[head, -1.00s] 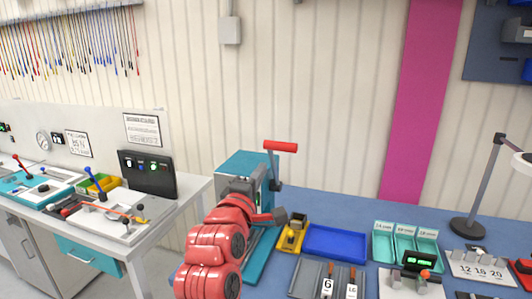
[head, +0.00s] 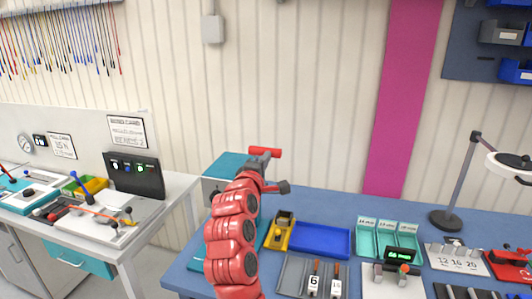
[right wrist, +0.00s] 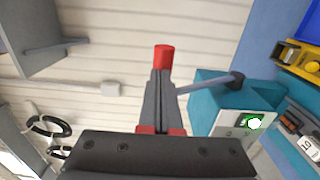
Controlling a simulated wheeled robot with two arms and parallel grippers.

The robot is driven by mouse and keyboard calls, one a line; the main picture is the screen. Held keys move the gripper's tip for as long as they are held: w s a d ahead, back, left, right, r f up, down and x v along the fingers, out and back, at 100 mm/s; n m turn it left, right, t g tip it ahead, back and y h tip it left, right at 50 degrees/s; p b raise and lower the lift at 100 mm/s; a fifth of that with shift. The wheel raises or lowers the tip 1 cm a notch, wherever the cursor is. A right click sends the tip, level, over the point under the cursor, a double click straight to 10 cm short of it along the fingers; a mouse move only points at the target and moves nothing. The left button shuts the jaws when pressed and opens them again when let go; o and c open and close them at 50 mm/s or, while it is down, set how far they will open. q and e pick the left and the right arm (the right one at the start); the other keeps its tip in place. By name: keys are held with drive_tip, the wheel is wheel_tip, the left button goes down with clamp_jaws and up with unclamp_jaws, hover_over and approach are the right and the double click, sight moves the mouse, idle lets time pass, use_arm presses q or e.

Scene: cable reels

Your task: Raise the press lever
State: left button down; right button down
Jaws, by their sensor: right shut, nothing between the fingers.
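The teal press (head: 231,164) stands at the back left of the blue bench, partly hidden behind my right arm. Its lever has a red crossbar handle (head: 274,152) standing above the press. In the right wrist view the lever's rod (right wrist: 205,84) runs from a dark pivot on the teal press (right wrist: 213,93) to the red handle (right wrist: 164,57). My right gripper (head: 261,160) is shut and empty, its fingertips at the handle. In the right wrist view the fingertips (right wrist: 160,78) overlap the handle's near end; I cannot tell if they touch. My left gripper is not in view.
Teal bins (head: 387,244) and a lamp (head: 459,190) stand farther right. A white side bench (head: 172,192) is at the left.

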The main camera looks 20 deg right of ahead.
sight(268, 149)
drive_tip(key=shift+w+d, duration=0.15)
drive_tip(key=shift+w, duration=0.15)
drive_tip(key=shift+w+d+r+g+p, duration=0.25)
drive_tip(key=shift+w+r+p, duration=0.15)
drive_tip(key=shift+r, duration=0.15)
drive_tip(key=shift+w+d+r+g+p, duration=0.15)
drive_tip(key=shift+w+d+r+p, duration=0.15)
drive_tip(key=shift+r, duration=0.2)
drive_tip(key=w+d, duration=0.1)
drive_tip(key=w+r+g+y, duration=0.1)
drive_tip(key=shift+w+d, duration=0.35)
drive_tip(key=shift+d, duration=0.05)
drive_tip(key=shift+w+d+r+g+y, duration=0.3)
drive_tip(key=shift+w+r+g+y, duration=0.1)
drive_tip(key=shift+w+g, duration=0.1)
